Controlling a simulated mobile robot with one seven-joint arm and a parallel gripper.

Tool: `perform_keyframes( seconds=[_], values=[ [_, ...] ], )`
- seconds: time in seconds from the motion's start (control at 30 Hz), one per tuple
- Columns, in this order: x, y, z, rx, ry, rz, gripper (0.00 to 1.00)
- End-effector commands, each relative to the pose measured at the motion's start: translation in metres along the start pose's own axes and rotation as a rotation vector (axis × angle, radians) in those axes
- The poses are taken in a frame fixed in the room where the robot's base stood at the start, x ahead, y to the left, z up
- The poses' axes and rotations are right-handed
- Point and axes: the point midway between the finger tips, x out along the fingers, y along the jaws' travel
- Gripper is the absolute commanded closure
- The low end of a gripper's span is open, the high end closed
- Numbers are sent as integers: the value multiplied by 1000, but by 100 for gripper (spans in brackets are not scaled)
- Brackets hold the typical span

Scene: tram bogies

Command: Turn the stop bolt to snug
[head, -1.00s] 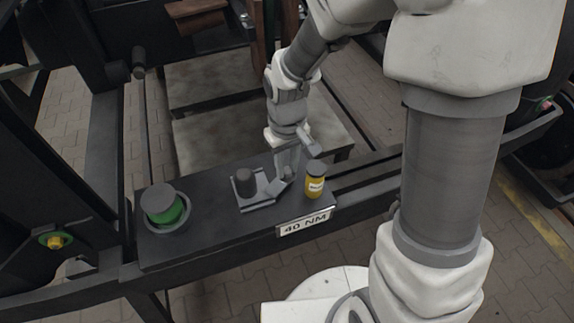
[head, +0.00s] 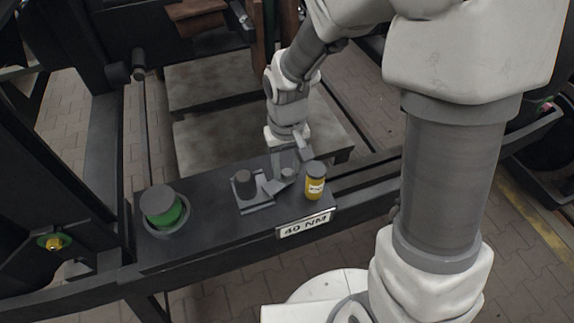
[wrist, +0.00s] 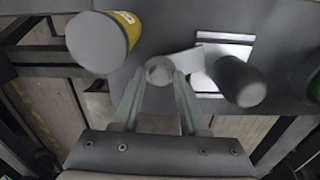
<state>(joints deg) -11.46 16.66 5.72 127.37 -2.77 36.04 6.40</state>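The stop bolt appears to be the small round grey head (head: 288,174) on the dark bench plate, beside a flat grey piece (head: 279,186). In the wrist view, its round top (wrist: 159,69) shows between and just beyond my fingertips. My gripper (head: 290,166) points down at the bolt from behind; it also shows in the wrist view (wrist: 161,80). The two fingers stand apart, with a gap visible between them. Whether either finger touches the bolt head cannot be told. The bolt's shank is hidden.
A yellow can (head: 315,182) stands close to the right of the bolt. A dark upright cylinder (head: 244,184) on a grey base is close on the left. A green cylinder (head: 163,207) sits in a ring farther left. A "40 NM" sign (head: 306,223) is on the front edge.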

Motion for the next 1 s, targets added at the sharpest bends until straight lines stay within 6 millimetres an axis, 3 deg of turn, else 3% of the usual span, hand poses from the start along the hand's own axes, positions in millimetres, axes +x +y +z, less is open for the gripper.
perform_keyframes(
  seconds=[0.07, 0.47, 0.67, 1.0],
  values=[
    [0, 0, 0, 0, 0, 0, 41],
    [-8, 0, 0, 0, 1, 0, 41],
    [-46, 0, -1, 0, 6, 0, 41],
    [-129, 0, -1, 0, 5, 0, 41]
  ],
)
